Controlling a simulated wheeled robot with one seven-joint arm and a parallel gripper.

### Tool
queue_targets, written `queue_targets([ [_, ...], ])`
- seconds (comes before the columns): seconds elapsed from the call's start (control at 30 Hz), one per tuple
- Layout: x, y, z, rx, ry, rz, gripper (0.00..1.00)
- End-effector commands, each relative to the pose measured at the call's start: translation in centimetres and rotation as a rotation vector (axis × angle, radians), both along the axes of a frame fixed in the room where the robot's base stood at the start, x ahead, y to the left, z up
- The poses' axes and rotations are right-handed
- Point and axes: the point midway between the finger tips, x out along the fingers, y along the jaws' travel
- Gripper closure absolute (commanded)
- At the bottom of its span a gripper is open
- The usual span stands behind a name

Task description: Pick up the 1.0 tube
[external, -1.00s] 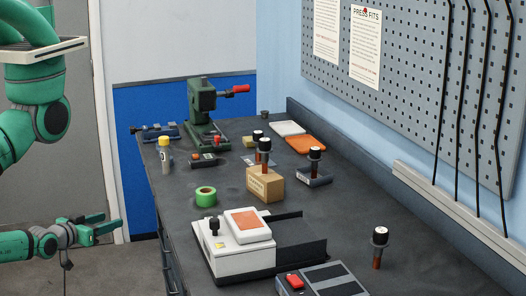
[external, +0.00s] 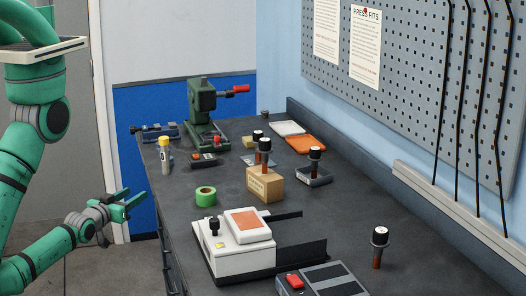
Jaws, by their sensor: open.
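Several copper-coloured tubes with black caps stand on the bench; their labels are too small to read, so I cannot tell which is the 1.0 tube. One tube (external: 264,158) stands at the cardboard box (external: 264,186). Another tube (external: 315,166) stands in a small grey holder (external: 318,178) to its right. A third tube (external: 377,257) stands alone at the front right. Another black cap (external: 257,135) shows farther back, its lower part mostly hidden. My gripper (external: 135,197) is open and empty, left of the bench and apart from all tubes.
A white device (external: 240,257) and a dark grey unit with a red button (external: 325,283) sit at the front. Green tape (external: 205,196), a yellow-capped bottle (external: 164,158) and a green press (external: 202,110) are nearer the left edge. A pegboard wall borders the right.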

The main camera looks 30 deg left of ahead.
Motion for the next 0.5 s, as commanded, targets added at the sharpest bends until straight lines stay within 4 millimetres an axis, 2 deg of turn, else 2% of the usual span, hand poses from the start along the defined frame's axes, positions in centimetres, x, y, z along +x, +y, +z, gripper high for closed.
queue_targets([
  [0.03, 1.6, 0.3, 0.7, 0.001, -0.023, 0.010, 0.57],
  [0.2, 5.4, 0.3, 2.6, 0.008, -0.058, 0.020, 0.57],
  [0.3, 7.0, -0.4, 3.8, 0.020, -0.069, 0.014, 0.57],
  [0.5, 8.5, -1.0, 4.8, 0.034, -0.076, 0.008, 0.57],
])
